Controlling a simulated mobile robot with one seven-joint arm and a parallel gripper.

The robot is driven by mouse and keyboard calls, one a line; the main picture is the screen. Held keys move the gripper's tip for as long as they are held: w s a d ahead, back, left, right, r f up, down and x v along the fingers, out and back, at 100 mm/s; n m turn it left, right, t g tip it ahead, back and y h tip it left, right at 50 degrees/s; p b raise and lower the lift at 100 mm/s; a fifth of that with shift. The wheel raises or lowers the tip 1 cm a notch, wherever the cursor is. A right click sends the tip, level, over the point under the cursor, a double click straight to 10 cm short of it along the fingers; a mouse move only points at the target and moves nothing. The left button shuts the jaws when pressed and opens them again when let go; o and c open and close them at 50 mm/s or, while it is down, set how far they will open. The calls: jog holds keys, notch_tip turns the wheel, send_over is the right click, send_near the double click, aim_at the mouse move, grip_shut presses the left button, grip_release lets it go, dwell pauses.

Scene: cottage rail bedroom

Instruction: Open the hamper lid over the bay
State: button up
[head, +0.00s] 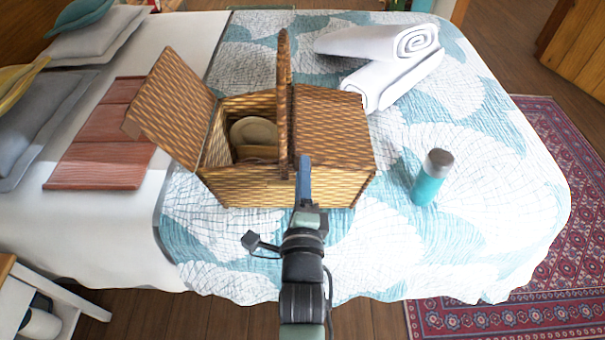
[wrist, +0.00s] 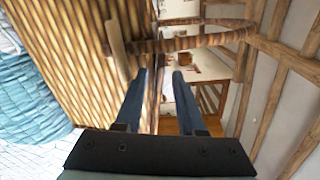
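The wicker hamper (head: 270,185) stands on the bed with a tall arched handle (head: 283,100) across its middle. Its left lid (head: 172,108) is raised and tilted out to the left, and the left bay is open with a round beige thing (head: 253,133) inside. The right lid (head: 333,125) lies flat over the right side, hiding what is below. My gripper (head: 303,160) is at the hamper's front, near the right lid's inner edge and the handle. In the wrist view its fingers (wrist: 163,75) are apart and nothing shows held; wicker (wrist: 75,55) fills the left, and the handle (wrist: 200,38) arches beyond. Contact cannot be told.
A teal bottle (head: 433,177) stands on the bed to the right of the hamper. White rolled towels (head: 385,55) lie behind on the right. The patterned bedcover in front is clear.

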grip_shut()
dwell(1.3)
